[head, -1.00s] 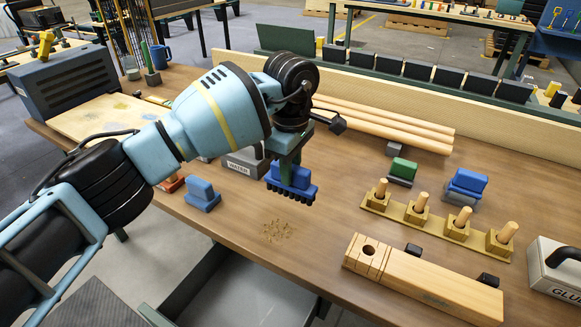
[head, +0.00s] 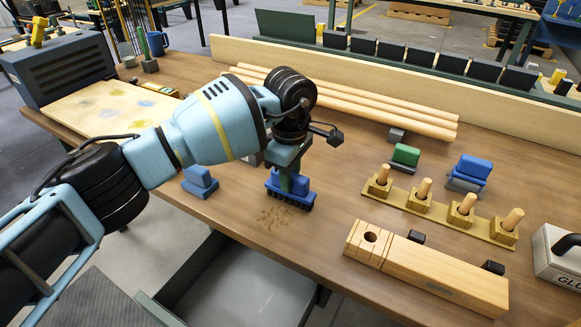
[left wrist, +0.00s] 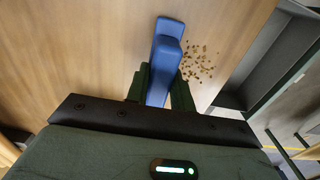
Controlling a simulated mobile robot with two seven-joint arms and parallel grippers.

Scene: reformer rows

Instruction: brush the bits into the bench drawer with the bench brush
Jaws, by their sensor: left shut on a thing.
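My left gripper (head: 290,178) is shut on the blue bench brush (head: 272,181), whose dark bristles point down at the bench top. The brush also shows between the fingers in the left wrist view (left wrist: 168,48). The bits (head: 281,215) lie in a small loose patch on the wood just in front of the brush, and beside it in the left wrist view (left wrist: 197,63). The open bench drawer (head: 225,275) is below the front edge, nearer than the bits; its inside looks empty where visible. My right gripper is not in view.
Another blue block-shaped tool (head: 200,182) stands left of the brush. A wooden block with a hole (head: 430,275), a pegged rack (head: 440,210) and a glue container (head: 560,258) are to the right. Long dowels (head: 380,110) lie behind. The bench between bits and front edge is clear.

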